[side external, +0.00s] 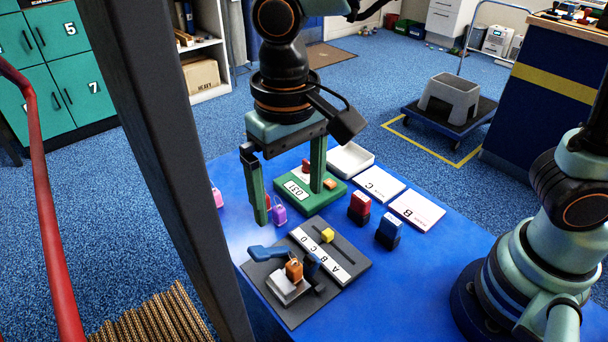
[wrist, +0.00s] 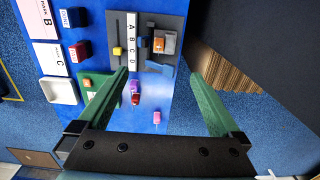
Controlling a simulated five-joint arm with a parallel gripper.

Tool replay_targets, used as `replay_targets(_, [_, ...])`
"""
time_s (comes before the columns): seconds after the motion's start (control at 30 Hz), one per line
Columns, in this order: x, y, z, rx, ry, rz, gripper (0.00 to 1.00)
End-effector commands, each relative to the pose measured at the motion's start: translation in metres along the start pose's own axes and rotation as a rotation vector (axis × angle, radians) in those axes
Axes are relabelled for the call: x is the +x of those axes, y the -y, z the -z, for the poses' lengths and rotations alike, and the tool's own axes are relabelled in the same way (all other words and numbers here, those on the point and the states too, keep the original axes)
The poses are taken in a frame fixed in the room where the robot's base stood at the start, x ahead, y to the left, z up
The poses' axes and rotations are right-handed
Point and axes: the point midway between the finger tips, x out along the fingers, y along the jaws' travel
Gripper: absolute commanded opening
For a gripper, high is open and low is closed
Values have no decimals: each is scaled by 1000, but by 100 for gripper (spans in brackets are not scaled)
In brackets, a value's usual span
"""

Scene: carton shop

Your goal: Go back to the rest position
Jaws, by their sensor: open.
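My gripper (side external: 289,188) hangs above the blue table (side external: 395,285), its two green fingers wide apart. In the wrist view my gripper (wrist: 161,78) is also open, and nothing is held between the fingers. Below it stand a purple block (wrist: 135,87) and a red block (wrist: 135,99), close together. A pink block (wrist: 157,118) stands apart from them near the table's edge. In the side view the near finger partly hides the red block, while the purple block (side external: 279,215) shows beside that finger.
A green board (side external: 293,203) marked 051 carries small blocks. A grey fixture (side external: 346,272) has a lettered strip, a yellow block (side external: 327,235) and an orange block (side external: 294,270). Red (side external: 359,206) and blue (side external: 388,231) stamps stand near cards C and B. A white tray (side external: 350,158) lies behind. A dark post crosses the left.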

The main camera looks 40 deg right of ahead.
Motion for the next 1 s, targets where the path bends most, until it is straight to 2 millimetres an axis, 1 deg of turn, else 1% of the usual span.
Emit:
replay_targets(0.13, [21,-1,-1,0,4,-4,100])
replay_targets(0.4, [71,-2,-1,0,4,-3,100])
replay_targets(0.5, [84,-1,0,0,3,-2,100])
replay_targets(0.6, [92,-1,0,0,2,-1,100])
replay_targets(0.7, [96,-1,0,0,0,0,100])
replay_targets(0.83, [95,-1,0,0,-1,1,100])
replay_targets(0.93, [87,-1,1,0,-3,2,100])
replay_targets(1.0, [77,0,1,0,-4,4,100])
